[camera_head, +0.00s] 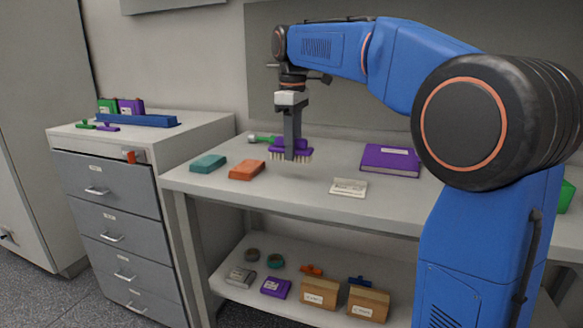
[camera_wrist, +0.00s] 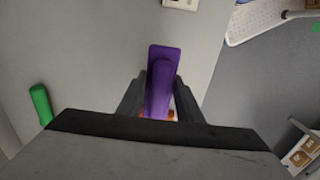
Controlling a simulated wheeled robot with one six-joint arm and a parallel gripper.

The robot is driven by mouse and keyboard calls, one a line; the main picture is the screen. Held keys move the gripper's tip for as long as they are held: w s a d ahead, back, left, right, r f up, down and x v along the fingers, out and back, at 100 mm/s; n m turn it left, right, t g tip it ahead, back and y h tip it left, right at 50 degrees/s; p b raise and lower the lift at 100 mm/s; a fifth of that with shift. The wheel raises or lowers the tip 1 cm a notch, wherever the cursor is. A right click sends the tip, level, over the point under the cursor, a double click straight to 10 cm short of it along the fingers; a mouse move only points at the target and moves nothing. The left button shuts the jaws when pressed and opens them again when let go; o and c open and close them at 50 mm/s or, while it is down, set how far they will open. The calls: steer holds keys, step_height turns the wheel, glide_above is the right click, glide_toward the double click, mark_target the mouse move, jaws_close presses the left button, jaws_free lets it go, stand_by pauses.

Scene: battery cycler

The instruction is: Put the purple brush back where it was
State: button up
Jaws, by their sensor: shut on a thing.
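The purple brush (camera_head: 302,152) is held in my gripper (camera_head: 291,143), above the middle of the table (camera_head: 290,192). Its pale bristles point down; I cannot tell whether they touch the tabletop. In the wrist view the purple brush (camera_wrist: 163,65) sits between the two dark fingers of my gripper (camera_wrist: 160,98), which are shut on it. A green brush (camera_head: 262,138) lies just behind and left of it; its green handle (camera_wrist: 40,103) shows in the wrist view. The spot where the purple brush was earlier is not marked in these frames.
A teal block (camera_head: 208,163) and an orange block (camera_head: 247,170) lie at the table's left front. A white card-like item (camera_head: 349,187) and a purple book (camera_head: 390,160) lie to the right. A drawer cabinet (camera_head: 105,185) stands left.

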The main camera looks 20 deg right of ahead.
steer(key=shift+f, duration=2.9)
steer(key=o, duration=1.1)
steer(key=shift+f, duration=0.1)
step_height(320, 180, up, 12)
steer(key=shift+r, duration=0.15)
